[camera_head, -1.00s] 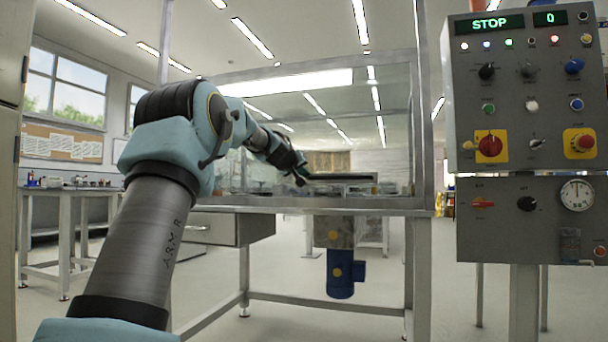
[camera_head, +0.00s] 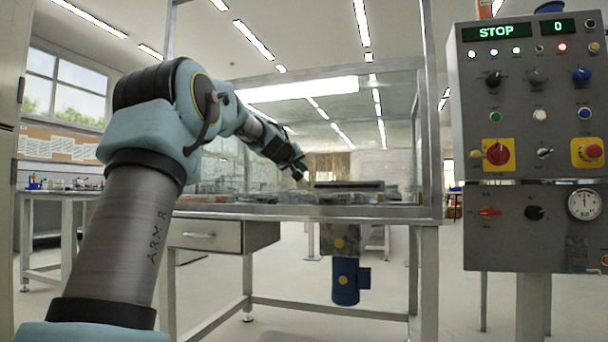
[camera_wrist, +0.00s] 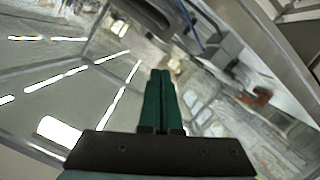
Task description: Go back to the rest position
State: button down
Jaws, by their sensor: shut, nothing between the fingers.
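My gripper (camera_head: 299,173) is at the end of my raised arm, in front of the clear-walled case on the table (camera_head: 300,212) in the head view. Its fingertips are small and dark there. In the wrist view my gripper (camera_wrist: 161,72) shows two green fingers lying together, with nothing between them. The clear panel of the case fills much of the wrist view behind the fingers, with ceiling lights showing in it. I cannot tell how far the fingertips are from the panel.
A grey control box (camera_head: 535,100) with a lit STOP display stands close on the right. A drawer (camera_head: 205,235) and a blue motor (camera_head: 346,285) hang under the table. A side bench (camera_head: 62,195) stands at the left. Open floor shows between them.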

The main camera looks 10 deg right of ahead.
jog(key=b+v, duration=0.1)
jog(key=v, duration=0.6)
jog(key=s+a+f+g+y+p, duration=0.1)
jog(key=s+a+f+g+y, duration=0.2)
jog(key=f, duration=0.5)
jog(key=s+a+f+g+p, duration=0.1)
jog(key=s+a+f, duration=0.25)
jog(key=f, duration=0.55)
jog(key=s+a+f+g+y+p, duration=0.15)
jog(key=s+f, duration=0.25)
jog(key=f, duration=0.4)
jog(key=s+a+f+g+y+p, duration=0.1)
jog(key=s+a+f+g, duration=0.1)
jog(key=s+a+f, duration=0.45)
jog(key=s+a+f+g+y+p, duration=0.1)
jog(key=s+a+f+g, duration=0.15)
jog(key=s, duration=0.65)
jog(key=s+a+f+g+y+p, duration=0.1)
jog(key=s+a+f+y, duration=0.1)
jog(key=s+a+f, duration=0.35)
jog(key=s+d+r+p, duration=0.1)
jog(key=s+r+p, duration=0.2)
jog(key=r+p, duration=3.4)
jog(key=shift+d+r+m+p, duration=0.15)
jog(key=shift+r+m+p, duration=0.05)
jog(key=shift+m+p, duration=0.25)
jog(key=shift+s, duration=0.1)
